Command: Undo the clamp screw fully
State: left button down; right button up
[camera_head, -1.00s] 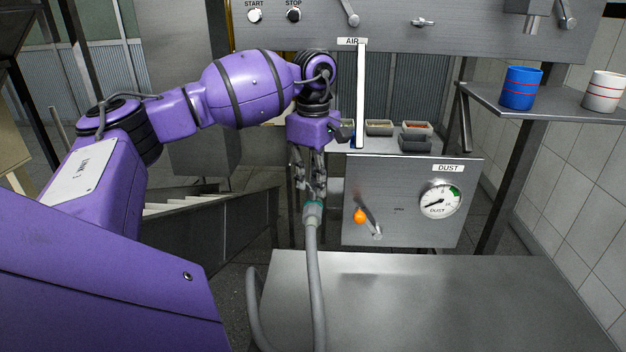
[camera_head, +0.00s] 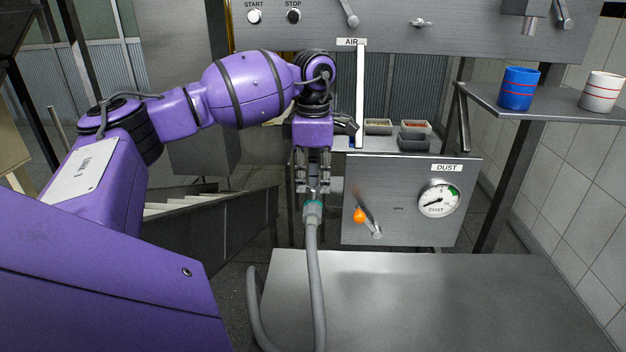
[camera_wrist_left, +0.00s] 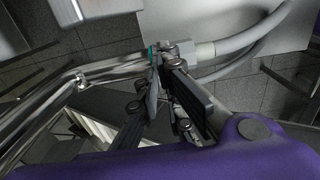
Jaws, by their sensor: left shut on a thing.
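My left gripper (camera_head: 315,188) points down at the top of the hose's end fitting, and its fingers are shut on a small part between them, taken to be the clamp screw. The fingers largely hide the screw, so its thread and how far it is out cannot be seen. The hose fitting (camera_head: 313,212) is grey with a teal ring and sits just below the fingertips. In the left wrist view the fingers (camera_wrist_left: 167,72) close in beside the teal ring and the pale fitting (camera_wrist_left: 182,52). My right gripper is in neither view.
The grey hose (camera_head: 316,280) hangs from the fitting across the front of a bare metal table (camera_head: 450,300). Right of the gripper is the DUST panel (camera_head: 405,225) with an orange-knobbed lever (camera_head: 368,223) and a gauge. A blue cup (camera_head: 519,90) and a white cup stand on the right shelf.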

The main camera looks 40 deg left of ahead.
aim_at(313, 185)
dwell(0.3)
pick_arm(q)
jog(key=c, duration=1.9)
grip_release()
jog(key=shift+r, duration=0.1)
notch_tip(313, 185, up, 12)
jog(key=shift+f, duration=0.1)
